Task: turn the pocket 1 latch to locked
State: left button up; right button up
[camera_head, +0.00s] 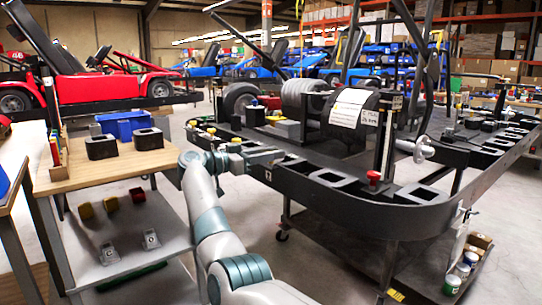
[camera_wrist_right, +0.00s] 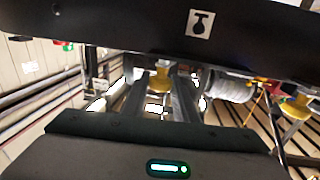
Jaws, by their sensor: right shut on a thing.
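My right gripper (camera_head: 238,149) reaches in from the lower left to the near edge of the black kart stand (camera_head: 410,215). In the right wrist view its two dark fingers (camera_wrist_right: 163,97) are shut on a yellow latch knob (camera_wrist_right: 160,80) under a dark bar. The knob also shows in the head view (camera_head: 236,140), partly hidden by the gripper. I cannot read the latch's turn angle or its pocket number. A second yellow knob (camera_wrist_right: 296,106) shows at the right of the wrist view. My left gripper is out of view.
A wooden-topped table (camera_head: 110,170) with black blocks and a blue bin (camera_head: 122,124) is at left. Its lower shelf (camera_head: 130,235) holds small parts. Grey floor lies between the table and the stand.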

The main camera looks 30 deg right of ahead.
jog(key=shift+m+g, duration=0.8)
jog(key=shift+g, duration=0.4)
jog(key=o, duration=1.1)
jog(key=shift+c, duration=0.2)
